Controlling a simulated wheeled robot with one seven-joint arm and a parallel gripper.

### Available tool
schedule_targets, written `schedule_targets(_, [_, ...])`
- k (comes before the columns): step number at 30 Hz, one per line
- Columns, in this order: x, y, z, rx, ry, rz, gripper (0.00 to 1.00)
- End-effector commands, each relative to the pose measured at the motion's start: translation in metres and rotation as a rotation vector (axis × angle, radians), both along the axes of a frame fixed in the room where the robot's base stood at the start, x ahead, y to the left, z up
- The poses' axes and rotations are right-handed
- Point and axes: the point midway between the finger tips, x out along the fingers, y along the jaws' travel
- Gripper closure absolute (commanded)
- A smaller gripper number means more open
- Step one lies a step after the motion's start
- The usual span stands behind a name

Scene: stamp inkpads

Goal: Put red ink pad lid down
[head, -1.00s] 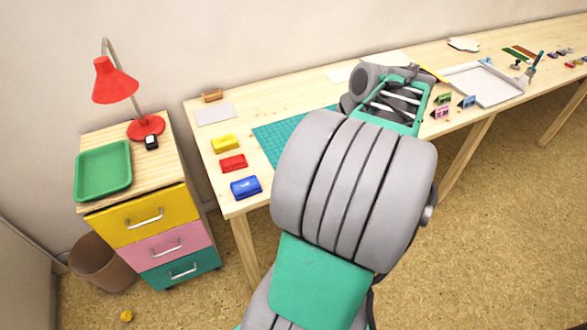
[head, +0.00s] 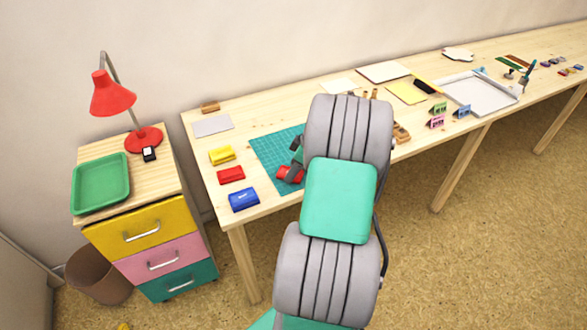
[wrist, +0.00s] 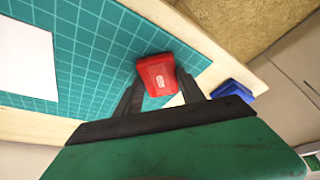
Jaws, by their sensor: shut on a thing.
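My gripper (wrist: 160,82) is shut on the red ink pad lid (wrist: 157,72), with one dark finger on each side of it. The lid has a small white mark on its face. In the head view the held red lid (head: 289,175) is over the left part of the green cutting mat (head: 266,150); its height above the mat is hard to tell. My arm hides much of the gripper there. The red ink pad (head: 231,175) sits on the table left of the mat, between the yellow ink pad (head: 222,155) and the blue ink pad (head: 244,200).
The blue ink pad also shows in the wrist view (wrist: 232,90). A grey sheet (head: 212,126) and a small wooden block (head: 210,107) lie behind the pads. A drawer cabinet (head: 150,235) with a red lamp (head: 113,100) and green tray (head: 101,185) stands at the left.

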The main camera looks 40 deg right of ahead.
Motion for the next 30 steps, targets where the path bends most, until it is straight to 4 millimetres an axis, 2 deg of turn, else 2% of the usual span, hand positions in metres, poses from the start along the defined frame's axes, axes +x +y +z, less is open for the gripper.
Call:
schedule_targets(8, [0.000,0.000,-0.003,-0.001,0.000,0.000,0.91])
schedule_targets(9, [0.000,0.000,-0.001,-0.002,-0.001,-0.001,0.50])
schedule_targets(16, [0.000,0.000,-0.001,-0.001,0.000,0.000,0.32])
schedule_targets(23, [0.000,0.000,0.000,-0.002,-0.001,-0.001,0.32])
schedule_targets(26, [-0.001,-0.002,0.006,-0.002,-0.002,-0.001,0.32])
schedule_targets(30, [-0.010,-0.008,0.032,-0.005,-0.004,-0.005,0.32])
